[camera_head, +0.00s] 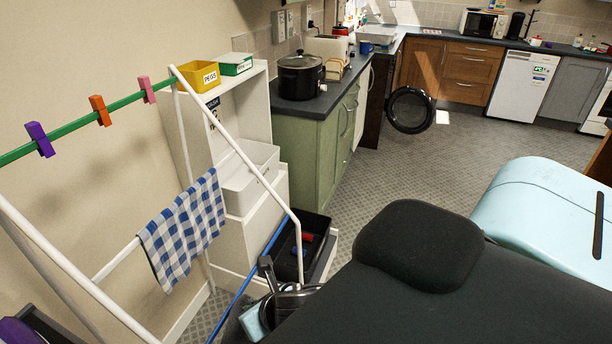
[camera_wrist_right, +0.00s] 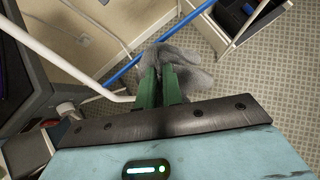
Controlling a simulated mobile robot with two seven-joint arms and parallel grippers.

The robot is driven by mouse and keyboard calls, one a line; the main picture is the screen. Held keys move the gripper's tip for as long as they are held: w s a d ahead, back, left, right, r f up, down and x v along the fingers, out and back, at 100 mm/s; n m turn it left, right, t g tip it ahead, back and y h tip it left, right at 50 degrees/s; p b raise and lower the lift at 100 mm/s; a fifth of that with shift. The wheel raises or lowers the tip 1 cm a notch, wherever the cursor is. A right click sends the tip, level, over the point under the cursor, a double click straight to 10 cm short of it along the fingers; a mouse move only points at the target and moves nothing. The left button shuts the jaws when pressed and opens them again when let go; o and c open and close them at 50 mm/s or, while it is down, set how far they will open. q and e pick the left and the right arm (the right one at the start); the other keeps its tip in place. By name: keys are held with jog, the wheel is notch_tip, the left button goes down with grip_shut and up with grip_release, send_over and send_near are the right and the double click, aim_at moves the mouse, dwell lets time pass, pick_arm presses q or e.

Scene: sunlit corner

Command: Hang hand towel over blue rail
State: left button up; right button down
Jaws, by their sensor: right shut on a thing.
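My right gripper (camera_wrist_right: 160,88) is shut on a crumpled grey hand towel (camera_wrist_right: 187,72), seen in the right wrist view. The blue rail (camera_wrist_right: 122,69) runs diagonally there and meets the towel's upper left edge. I cannot tell whether the cloth lies over the rail or only beside it. In the head view the blue rail (camera_head: 246,286) is low on the white drying rack. Part of my right wrist shows beside it, and my own dark body hides much of that area. My left gripper is not in view.
A blue checked cloth (camera_head: 183,229) hangs on a white rail. The upper green rail (camera_head: 72,126) carries purple, orange and pink pegs. A black crate (camera_head: 313,243) stands behind the rack, by the white shelf unit (camera_head: 262,128). Open floor (camera_head: 400,165) lies to the right.

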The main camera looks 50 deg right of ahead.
jog(key=w+a+r+n+t+y, duration=0.1)
jog(key=w+r+n+t+y, duration=0.2)
jog(key=r, duration=0.5)
jog(key=w+a+r+n+t+y, duration=0.1)
jog(key=w+r+t+y, duration=0.25)
jog(key=w+r, duration=0.35)
jog(key=s+a+r+n+g+y, duration=0.3)
jog(key=r+n+y, duration=0.2)
jog(key=r+n, duration=0.15)
jog(key=s+a+r+n+g+y, duration=0.35)
jog(key=r+n+y, duration=0.2)
jog(key=n, duration=0.25)
jog(key=s+d+f+n+g+h, duration=0.4)
jog(key=d+f+n+g+h, duration=0.1)
jog(key=d+n+g+h, duration=0.15)
jog(key=d+f+m+t+h, duration=0.1)
jog(key=d+h, duration=0.8)
jog(key=d, duration=0.7)
jog(key=shift+s+m, duration=0.15)
jog(key=shift+m, duration=0.25)
